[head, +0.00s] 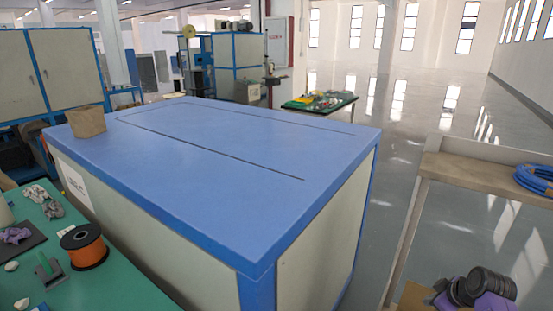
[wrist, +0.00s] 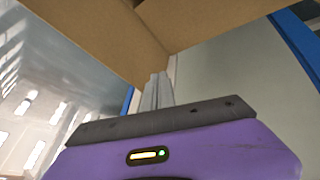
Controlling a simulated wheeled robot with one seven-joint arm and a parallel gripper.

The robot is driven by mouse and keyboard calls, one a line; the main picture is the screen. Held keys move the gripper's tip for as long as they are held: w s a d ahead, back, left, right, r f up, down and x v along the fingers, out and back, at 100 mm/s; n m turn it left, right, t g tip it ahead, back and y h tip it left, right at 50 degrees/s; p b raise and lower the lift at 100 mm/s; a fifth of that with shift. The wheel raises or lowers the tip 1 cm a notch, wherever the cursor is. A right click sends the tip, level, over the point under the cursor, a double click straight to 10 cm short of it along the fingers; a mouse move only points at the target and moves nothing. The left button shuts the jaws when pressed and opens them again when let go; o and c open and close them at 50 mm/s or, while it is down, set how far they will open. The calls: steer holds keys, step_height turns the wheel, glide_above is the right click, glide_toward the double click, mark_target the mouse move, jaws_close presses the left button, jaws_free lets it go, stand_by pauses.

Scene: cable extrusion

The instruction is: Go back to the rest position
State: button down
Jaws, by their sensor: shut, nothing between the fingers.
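My gripper (wrist: 158,76) shows in the wrist view with its two grey fingers close together, shut and empty. The purple wrist housing with its dark plate fills the lower part of that view. Brown panels (wrist: 100,30) lie beyond and above the fingertips; I cannot tell whether they touch. In the head view, purple and black parts of my arm show at the bottom right corner, beside a brown surface (head: 414,297). The fingers cannot be made out there.
A large blue-topped cabinet (head: 230,145) fills the middle, with a brown container (head: 86,122) on its far left corner. A green table (head: 110,285) at the left bears an orange spool (head: 84,247). A brown bench (head: 470,175) at the right holds blue cable (head: 535,180). Open floor lies between.

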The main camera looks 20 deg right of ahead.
steer(key=s+a+r+m+t+h, duration=0.3)
steer(key=a+r+m+t, duration=0.1)
steer(key=a, duration=0.6)
steer(key=s+a+r+m+t+h, duration=0.2)
steer(key=s+a+r+m+t, duration=0.15)
steer(key=a, duration=0.65)
steer(key=s+a+r+n+y, duration=0.2)
steer(key=s+a+r, duration=0.3)
steer(key=s+a, duration=0.5)
steer(key=s+a+r+n+t+y, duration=0.1)
steer(key=s+a+r+y, duration=0.3)
steer(key=s+a, duration=0.6)
steer(key=s+r+n, duration=0.1)
steer(key=s+r, duration=0.1)
steer(key=s, duration=0.6)
steer(key=shift+a, duration=0.25)
steer(key=shift+d+t, duration=0.1)
steer(key=shift+t, duration=0.15)
